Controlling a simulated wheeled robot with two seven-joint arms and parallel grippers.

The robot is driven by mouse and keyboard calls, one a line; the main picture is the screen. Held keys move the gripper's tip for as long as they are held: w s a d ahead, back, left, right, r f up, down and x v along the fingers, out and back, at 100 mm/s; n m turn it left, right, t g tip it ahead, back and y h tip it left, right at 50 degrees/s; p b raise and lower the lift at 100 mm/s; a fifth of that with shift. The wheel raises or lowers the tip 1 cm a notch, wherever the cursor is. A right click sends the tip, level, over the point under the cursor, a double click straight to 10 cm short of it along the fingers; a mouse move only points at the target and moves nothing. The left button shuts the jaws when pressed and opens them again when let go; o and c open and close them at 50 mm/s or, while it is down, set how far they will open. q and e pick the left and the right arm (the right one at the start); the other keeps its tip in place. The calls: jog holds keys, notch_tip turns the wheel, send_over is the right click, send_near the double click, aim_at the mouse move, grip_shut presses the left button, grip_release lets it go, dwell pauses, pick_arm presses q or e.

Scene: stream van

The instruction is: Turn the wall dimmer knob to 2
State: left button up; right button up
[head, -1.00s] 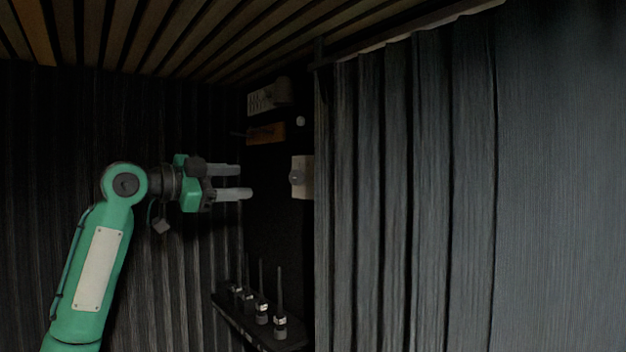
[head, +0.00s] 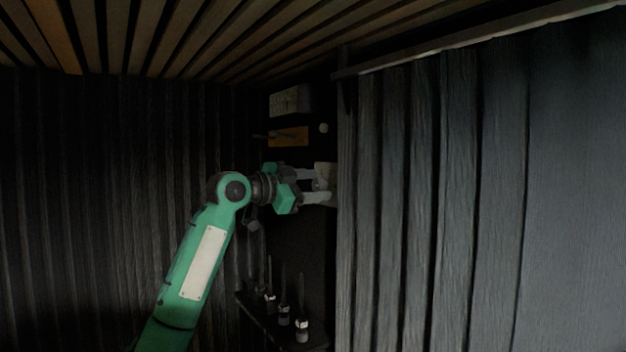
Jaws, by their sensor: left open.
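The wall dimmer is a pale plate (head: 327,172) on the dark wall, left of the curtain's edge. Its round knob is hidden behind my left gripper's fingers, so its setting cannot be read. My left gripper (head: 322,186) is open, level with the dimmer, with its fingertips reaching to the plate. One finger is above the other in the picture. I cannot tell whether the fingers touch the knob. My right gripper is not in view.
Below, a dark shelf (head: 262,321) holds several antenna-topped devices. A grey curtain (head: 420,200) hangs close on the right.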

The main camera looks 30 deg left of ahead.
pick_arm(q)
jog(key=shift+w+d, duration=0.1)
jog(key=shift+w, duration=0.05)
jog(key=c, duration=1)
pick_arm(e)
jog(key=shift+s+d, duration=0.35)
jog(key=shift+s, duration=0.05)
